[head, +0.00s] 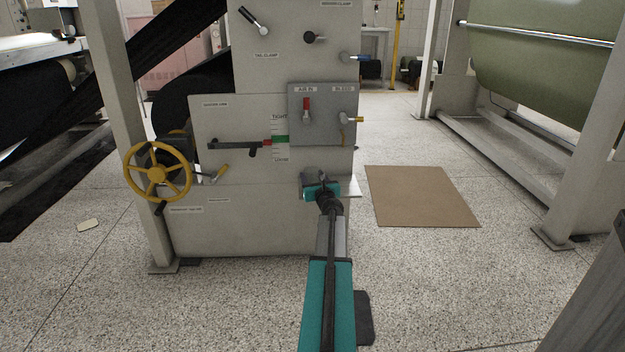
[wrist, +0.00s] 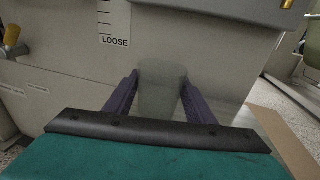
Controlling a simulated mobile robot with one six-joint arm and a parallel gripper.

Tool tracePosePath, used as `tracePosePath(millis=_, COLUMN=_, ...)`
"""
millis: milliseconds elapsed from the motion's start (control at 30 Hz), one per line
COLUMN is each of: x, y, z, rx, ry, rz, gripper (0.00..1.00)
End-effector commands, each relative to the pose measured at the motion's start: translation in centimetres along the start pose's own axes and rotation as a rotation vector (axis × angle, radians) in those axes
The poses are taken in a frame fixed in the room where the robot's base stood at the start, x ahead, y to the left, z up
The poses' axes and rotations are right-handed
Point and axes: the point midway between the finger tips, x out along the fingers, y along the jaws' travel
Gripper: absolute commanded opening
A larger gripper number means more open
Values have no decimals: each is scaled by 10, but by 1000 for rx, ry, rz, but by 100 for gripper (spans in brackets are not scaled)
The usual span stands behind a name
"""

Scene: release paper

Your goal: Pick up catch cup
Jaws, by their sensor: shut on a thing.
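The catch cup (wrist: 162,96) is a grey, slightly tapered, translucent-looking cup, seen upright between the two purple fingers in the wrist view. My gripper (wrist: 160,80) is shut on it, one finger on each side. In the head view my gripper (head: 322,183) is at the front of the grey machine, by a small ledge (head: 350,190). The cup cannot be made out clearly there behind my gripper and arm. I cannot tell whether the cup still touches the ledge.
The machine's panel (head: 322,115) with a red lever (head: 306,106) is just above my gripper. A yellow handwheel (head: 157,172) stands to the left. A brown mat (head: 420,196) lies on the floor to the right, with open floor around it.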

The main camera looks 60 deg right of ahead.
Motion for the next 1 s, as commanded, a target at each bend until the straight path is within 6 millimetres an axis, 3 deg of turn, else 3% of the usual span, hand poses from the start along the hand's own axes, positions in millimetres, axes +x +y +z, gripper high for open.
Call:
tracePosePath(millis=567, x=-3, y=0, z=40, rx=0, ry=0, rz=0, gripper=28)
tracePosePath(millis=1000, x=-76, y=-33, z=41, rx=1, ry=1, rz=-3, gripper=28)
